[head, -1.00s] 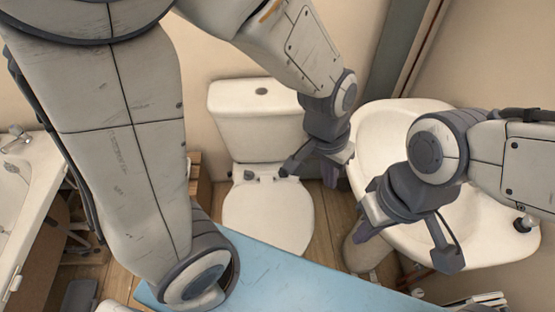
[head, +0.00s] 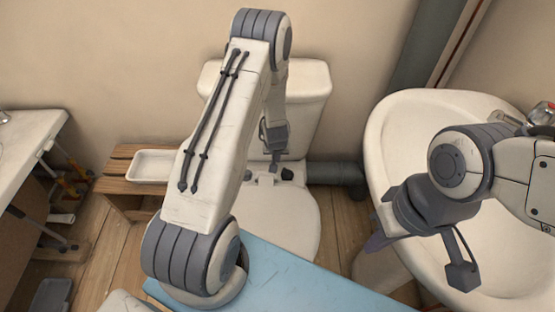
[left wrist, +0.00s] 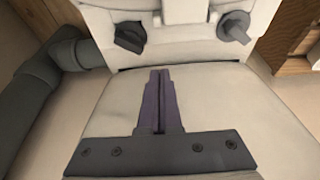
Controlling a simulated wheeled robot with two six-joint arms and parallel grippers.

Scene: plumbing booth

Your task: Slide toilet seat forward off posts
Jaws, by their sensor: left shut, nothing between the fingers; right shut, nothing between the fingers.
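The white toilet seat (head: 292,215) lies flat on the bowl, partly covered by my left arm in the head view. Behind it are a white hinge block (head: 266,180) and a dark knob (head: 287,174). In the left wrist view two dark knobs (left wrist: 130,37) (left wrist: 234,26) flank a white block (left wrist: 182,10). My left gripper (head: 276,158) hangs in front of the tank, just above the hinge area. Its purple fingers (left wrist: 160,100) are shut and empty; I cannot tell whether they touch anything. My right gripper (head: 378,238) is shut and empty, beside the sink.
The toilet tank (head: 308,100) stands behind the seat, with a grey pipe (head: 335,173) at its right. A wooden crate (head: 118,172) with a white tray (head: 155,166) is at left. The sink (head: 385,130) is at right. A blue surface (head: 290,280) lies in front.

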